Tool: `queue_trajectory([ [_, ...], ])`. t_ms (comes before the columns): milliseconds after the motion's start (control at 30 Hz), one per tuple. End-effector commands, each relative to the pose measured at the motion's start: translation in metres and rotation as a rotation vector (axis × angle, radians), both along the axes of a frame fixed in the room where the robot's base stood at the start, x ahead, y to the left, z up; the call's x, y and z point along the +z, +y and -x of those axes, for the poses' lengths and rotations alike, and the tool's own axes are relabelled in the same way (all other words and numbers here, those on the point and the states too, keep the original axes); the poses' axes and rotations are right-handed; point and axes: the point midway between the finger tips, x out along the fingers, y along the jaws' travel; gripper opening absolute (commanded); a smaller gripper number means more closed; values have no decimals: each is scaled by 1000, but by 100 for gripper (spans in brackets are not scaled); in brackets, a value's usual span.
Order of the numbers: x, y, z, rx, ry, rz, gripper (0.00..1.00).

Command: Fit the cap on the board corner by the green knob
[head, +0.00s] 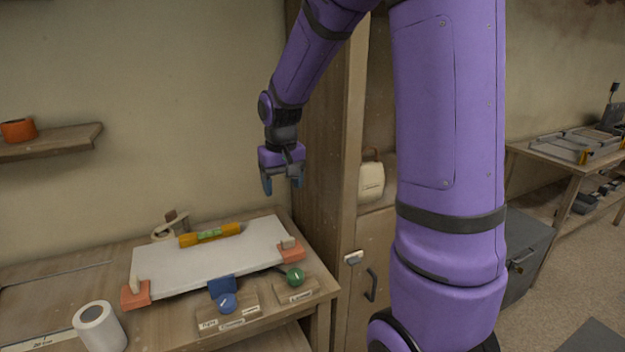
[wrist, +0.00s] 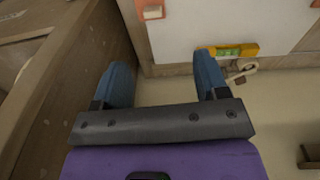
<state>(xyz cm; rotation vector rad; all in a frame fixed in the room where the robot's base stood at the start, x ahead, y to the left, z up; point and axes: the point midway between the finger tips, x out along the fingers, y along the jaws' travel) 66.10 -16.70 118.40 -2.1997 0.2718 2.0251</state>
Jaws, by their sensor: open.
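A white board (head: 205,262) lies on the wooden bench. A coral corner piece (head: 291,252) with a beige part on it sits at its right corner, by the green knob (head: 295,276). A similar coral piece (head: 135,295) is at the front left corner. I cannot tell whether either is the cap or a clamp. The right coral piece also shows at the top of the wrist view (wrist: 153,12). My gripper (head: 282,183) hangs above the bench's back right end, pointing down. In the wrist view its blue fingers (wrist: 163,65) are apart with nothing between them.
A yellow level (head: 210,234) lies along the board's back edge, with a tape-like roll (head: 170,226) behind it. A blue knob (head: 226,302) and a white roll (head: 100,328) stand in front. A wooden cabinet (head: 323,150) rises close to the right of my gripper.

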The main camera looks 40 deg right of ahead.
Motion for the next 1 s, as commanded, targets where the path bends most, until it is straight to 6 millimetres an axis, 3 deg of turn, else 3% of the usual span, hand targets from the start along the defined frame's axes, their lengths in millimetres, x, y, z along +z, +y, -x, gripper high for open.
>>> queue_trajectory([
  [33,17,9,10,14,-26,10,67],
  [200,59,34,48,55,-92,31,67],
  [500,110,70,125,128,-215,45,67],
  [800,131,92,201,198,-331,33,67],
  [1000,133,97,227,222,-372,23,67],
])
